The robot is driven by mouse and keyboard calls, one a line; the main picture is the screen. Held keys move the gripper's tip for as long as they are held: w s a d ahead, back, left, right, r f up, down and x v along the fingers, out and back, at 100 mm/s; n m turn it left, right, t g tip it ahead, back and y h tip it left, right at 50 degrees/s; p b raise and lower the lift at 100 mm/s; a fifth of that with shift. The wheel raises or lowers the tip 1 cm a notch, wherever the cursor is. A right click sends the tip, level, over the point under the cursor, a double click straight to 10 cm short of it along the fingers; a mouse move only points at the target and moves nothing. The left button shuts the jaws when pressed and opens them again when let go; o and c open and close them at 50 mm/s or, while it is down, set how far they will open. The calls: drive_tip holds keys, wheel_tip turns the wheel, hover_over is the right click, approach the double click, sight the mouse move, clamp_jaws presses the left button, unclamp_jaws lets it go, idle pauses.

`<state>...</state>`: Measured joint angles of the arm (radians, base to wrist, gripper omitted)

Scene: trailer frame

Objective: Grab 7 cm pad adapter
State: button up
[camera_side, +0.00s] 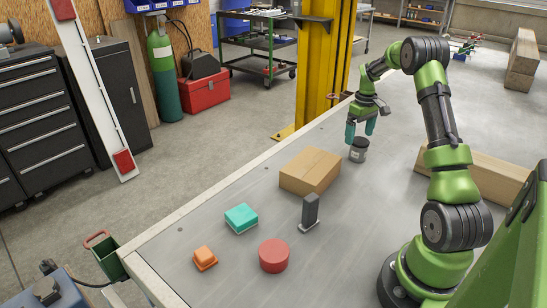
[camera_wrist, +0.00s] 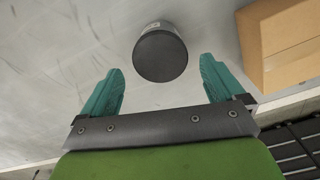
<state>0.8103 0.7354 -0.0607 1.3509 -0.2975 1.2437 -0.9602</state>
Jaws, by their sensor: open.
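A short dark cylinder with a flat black top and a pale band on its side (camera_side: 358,153) stands upright on the grey table, near its far edge. It is the round piece closest to my gripper; I cannot read its label or confirm that it is the 7 cm pad adapter. My gripper (camera_side: 361,133) points down just above it, with teal fingers apart and nothing between them. In the wrist view the cylinder (camera_wrist: 160,55) lies ahead of the open gripper (camera_wrist: 161,70), centred between the fingertips, with no visible contact.
A cardboard box (camera_side: 311,170) sits close by, also in the wrist view (camera_wrist: 288,45).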

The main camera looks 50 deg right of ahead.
sight(360, 140)
drive_tip(key=shift+s+a+f, duration=0.1)
drive_tip(key=shift+s+f, duration=0.1)
drive_tip(key=shift+f, duration=1.35)
drive_tip(key=shift+s+a+f, duration=0.1)
drive_tip(key=shift+s+f, duration=0.1)
drive_tip(key=shift+f, duration=1.3)
drive_tip(key=shift+c, duration=0.3)
drive_tip(key=c, duration=1.5)
drive_tip(key=shift+r, duration=0.1)
drive_tip(key=shift+r, duration=0.15)
